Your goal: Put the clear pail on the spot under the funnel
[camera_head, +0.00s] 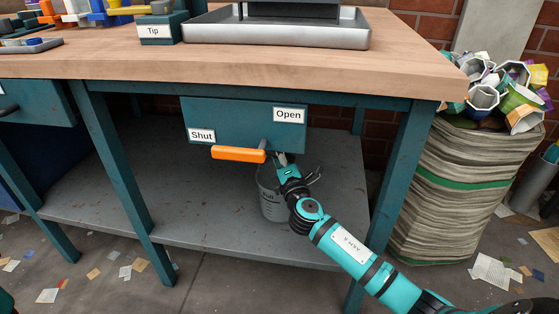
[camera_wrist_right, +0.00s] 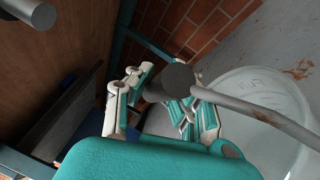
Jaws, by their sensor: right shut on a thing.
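The clear pail (camera_head: 272,204), greyish and see-through, is under the bench, below the panel with the lever. In the wrist view its pale round body (camera_wrist_right: 262,100) fills the right side. My right gripper (camera_head: 293,172) is at the pail's top; in the wrist view its fingers (camera_wrist_right: 165,105) close around the dark grip of a grey bar, which looks like the pail's handle. I cannot tell whether the pail rests on the shelf or hangs just above it. No funnel or marked spot can be made out. My left gripper is out of view.
A teal panel (camera_head: 228,115) marked Open and Shut has an orange lever (camera_head: 238,154), close to my right gripper on the Shut side. The grey lower shelf (camera_head: 190,205) is clear to the left. Bench legs (camera_head: 400,170) flank the space. A stuffed sack (camera_head: 460,185) stands right.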

